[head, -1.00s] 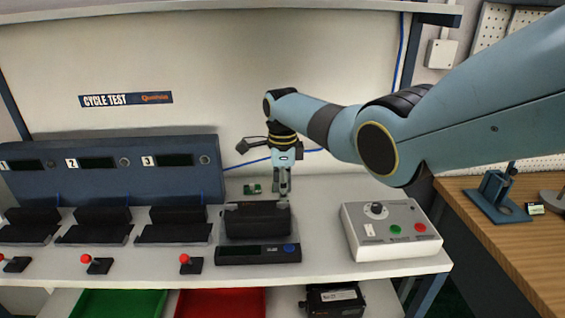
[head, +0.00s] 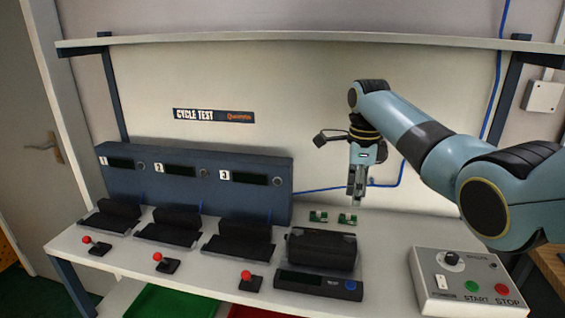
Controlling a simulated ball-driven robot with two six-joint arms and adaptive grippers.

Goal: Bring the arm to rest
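My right gripper (head: 357,196) hangs pointing down at the end of my blue arm, above the back of the bench. It is to the upper right of a black box-shaped unit (head: 322,248), apart from it in the picture. I see nothing held between its fingers, but their narrow outline does not show whether they are open or shut. The black unit sits on or just behind a dark base with a display and a blue button (head: 350,286). My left gripper is not in view.
Three black cradles, one of them here (head: 240,238), stand before a blue test panel (head: 190,175) with red-knobbed levers in front. Small green boards (head: 347,219) lie behind the unit. A control box (head: 462,285) stands right. A shelf (head: 300,40) runs above.

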